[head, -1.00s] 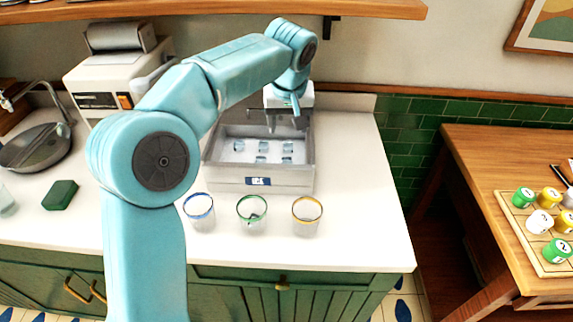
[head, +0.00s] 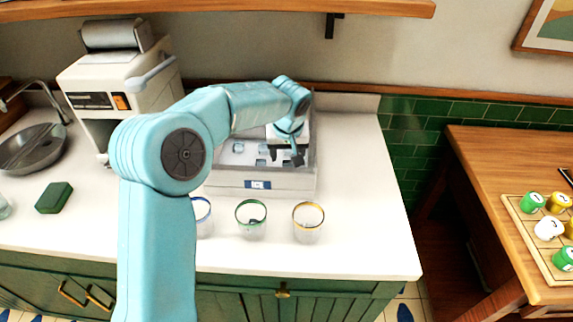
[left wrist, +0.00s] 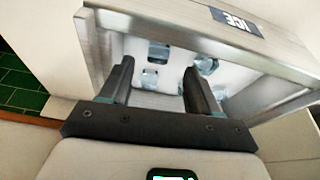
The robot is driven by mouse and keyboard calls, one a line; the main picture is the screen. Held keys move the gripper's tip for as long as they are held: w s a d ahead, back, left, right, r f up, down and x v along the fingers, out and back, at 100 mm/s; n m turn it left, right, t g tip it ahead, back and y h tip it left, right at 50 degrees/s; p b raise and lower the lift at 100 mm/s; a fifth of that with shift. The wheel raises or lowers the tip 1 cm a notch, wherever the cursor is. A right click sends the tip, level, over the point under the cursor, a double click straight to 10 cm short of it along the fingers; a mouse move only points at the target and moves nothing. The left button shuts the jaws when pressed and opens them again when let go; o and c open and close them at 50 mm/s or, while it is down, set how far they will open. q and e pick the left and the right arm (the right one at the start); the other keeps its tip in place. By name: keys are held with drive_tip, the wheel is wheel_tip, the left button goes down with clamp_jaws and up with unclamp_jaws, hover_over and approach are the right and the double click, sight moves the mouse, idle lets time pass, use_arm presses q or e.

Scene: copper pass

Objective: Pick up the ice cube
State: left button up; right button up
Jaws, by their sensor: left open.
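The ice bin (head: 220,181), a metal box labelled ICE, stands on the white counter; its rim also shows in the left wrist view (left wrist: 185,30). Several clear ice cubes (head: 238,147) lie in it in the head view. My left gripper (head: 290,160) points down into the bin's right part, its fingers partly covering cubes there. In the left wrist view my open left gripper (left wrist: 158,68) has nothing held; one ice cube (left wrist: 150,77) shows beyond and between the fingers, and others lie nearby. Whether the fingers touch a cube is unclear. My right gripper is out of view.
In front of the bin stand a blue-rimmed glass (head: 203,220), partly behind my arm, a green-rimmed glass (head: 251,222) and a yellow-rimmed glass (head: 308,224). A wooden table (head: 495,165) stands right.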

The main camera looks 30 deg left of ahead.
sight(288, 163)
use_arm(q)
drive_tip(key=x, duration=0.2)
drive_tip(key=p+x, duration=0.1)
drive_tip(key=x, duration=0.1)
drive_tip(key=shift+w+f, duration=0.3)
drive_tip(key=shift+f, duration=0.2)
drive_tip(key=shift+s+a, duration=0.1)
drive_tip(key=shift+s, duration=0.05)
drive_tip(key=shift+f, duration=0.1)
drive_tip(key=c, duration=1.1)
drive_tip(key=shift+w+r, duration=0.2)
drive_tip(key=shift+r, duration=0.1)
wheel_tip(288, 163, up, 20)
drive_tip(key=shift+s+f+p, duration=0.1)
drive_tip(key=shift+f+p, duration=0.1)
drive_tip(key=shift+p, duration=0.2)
